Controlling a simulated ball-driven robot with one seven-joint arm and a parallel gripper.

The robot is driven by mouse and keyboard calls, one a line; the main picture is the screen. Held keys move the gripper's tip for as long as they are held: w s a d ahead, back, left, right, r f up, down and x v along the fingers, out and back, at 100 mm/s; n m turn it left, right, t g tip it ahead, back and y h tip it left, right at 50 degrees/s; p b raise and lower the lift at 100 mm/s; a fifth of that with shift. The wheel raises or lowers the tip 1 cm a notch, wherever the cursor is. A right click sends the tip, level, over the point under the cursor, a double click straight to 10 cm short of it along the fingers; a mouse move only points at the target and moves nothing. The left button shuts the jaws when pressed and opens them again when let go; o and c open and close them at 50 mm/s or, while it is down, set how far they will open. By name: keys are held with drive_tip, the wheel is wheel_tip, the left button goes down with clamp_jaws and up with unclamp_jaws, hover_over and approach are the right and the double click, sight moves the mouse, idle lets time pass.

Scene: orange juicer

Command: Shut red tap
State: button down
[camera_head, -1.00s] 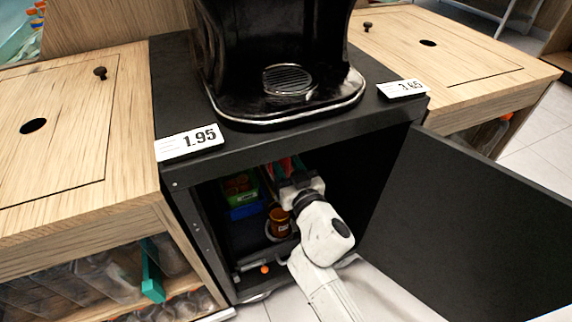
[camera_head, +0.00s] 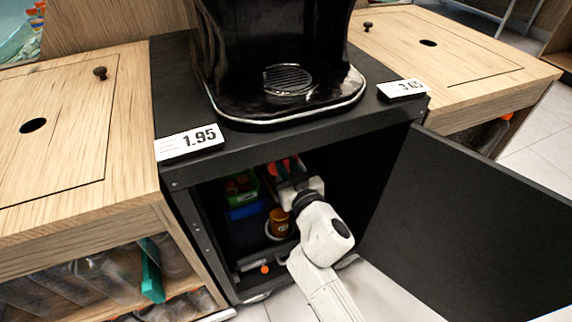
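My white arm reaches into the open black cabinet under the juicer. My gripper (camera_head: 284,172) is inside, under the cabinet's top edge. A small red part (camera_head: 289,163) shows right at the gripper's fingers; it may be the red tap, but I cannot tell for sure. The fingers are dark and small here, so I cannot tell whether they are open, shut or touching it. The gripper's own body and the cabinet's shadow hide what lies behind.
The cabinet door (camera_head: 470,225) stands open on the right. An amber jar (camera_head: 279,222) is below and left of my gripper. Green (camera_head: 240,190) and blue (camera_head: 247,211) containers stand at the left inside. The juicer's black base (camera_head: 285,105) is above.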

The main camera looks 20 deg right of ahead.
drive_tip(key=n, duration=0.4)
drive_tip(key=shift+a+f, duration=0.1)
drive_tip(key=shift+a, duration=0.1)
drive_tip(key=n, duration=0.4)
drive_tip(key=shift+a+f+n, duration=0.1)
drive_tip(key=shift+a+n, duration=0.05)
drive_tip(key=shift+n, duration=0.15)
drive_tip(key=shift+a+f+n, duration=0.1)
drive_tip(key=shift+f+n, duration=0.1)
drive_tip(key=shift+n, duration=1.85)
drive_tip(key=shift+a+f+n, duration=0.1)
drive_tip(key=shift+f+n, duration=0.1)
drive_tip(key=shift+n, duration=1.85)
drive_tip(key=c, duration=1.1)
unclamp_jaws()
drive_tip(key=s, duration=1.1)
drive_tip(key=shift+b, duration=0.35)
